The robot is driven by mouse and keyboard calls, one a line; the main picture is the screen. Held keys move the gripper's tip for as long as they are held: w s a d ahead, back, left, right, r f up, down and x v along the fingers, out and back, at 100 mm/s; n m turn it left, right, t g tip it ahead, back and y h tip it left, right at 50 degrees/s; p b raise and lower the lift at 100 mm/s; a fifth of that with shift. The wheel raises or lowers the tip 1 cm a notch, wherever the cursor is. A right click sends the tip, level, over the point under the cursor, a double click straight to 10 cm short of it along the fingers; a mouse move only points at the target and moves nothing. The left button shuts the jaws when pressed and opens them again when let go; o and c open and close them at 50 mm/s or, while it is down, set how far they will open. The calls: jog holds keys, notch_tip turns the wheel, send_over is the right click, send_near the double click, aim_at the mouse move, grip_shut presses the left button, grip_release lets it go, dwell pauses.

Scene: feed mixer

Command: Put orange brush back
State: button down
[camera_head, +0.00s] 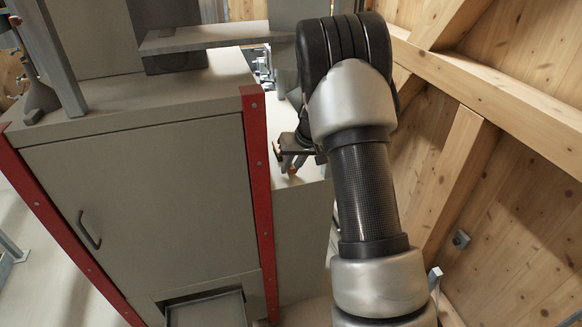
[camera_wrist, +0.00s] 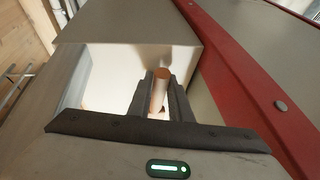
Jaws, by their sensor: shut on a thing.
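My gripper (camera_wrist: 160,100) is shut on a slim rod-like thing with an orange-brown round end, likely the handle of the orange brush (camera_wrist: 161,75). The handle stands up between the two dark fingers in the wrist view, its end facing the camera. In the head view my gripper (camera_head: 292,156) is beside the right red post, above the lower grey surface. It is small and partly shadowed there. The brush's bristles cannot be made out in either view.
A large grey cabinet (camera_head: 150,185) with a handled door stands left of my gripper. Its red post (camera_head: 257,165) is close by, and also crosses the right of the wrist view (camera_wrist: 235,50). A wooden wall (camera_head: 500,190) rises at the right.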

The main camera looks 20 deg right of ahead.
jog(key=c, duration=1.6)
grip_release()
jog(key=shift+f, duration=0.15)
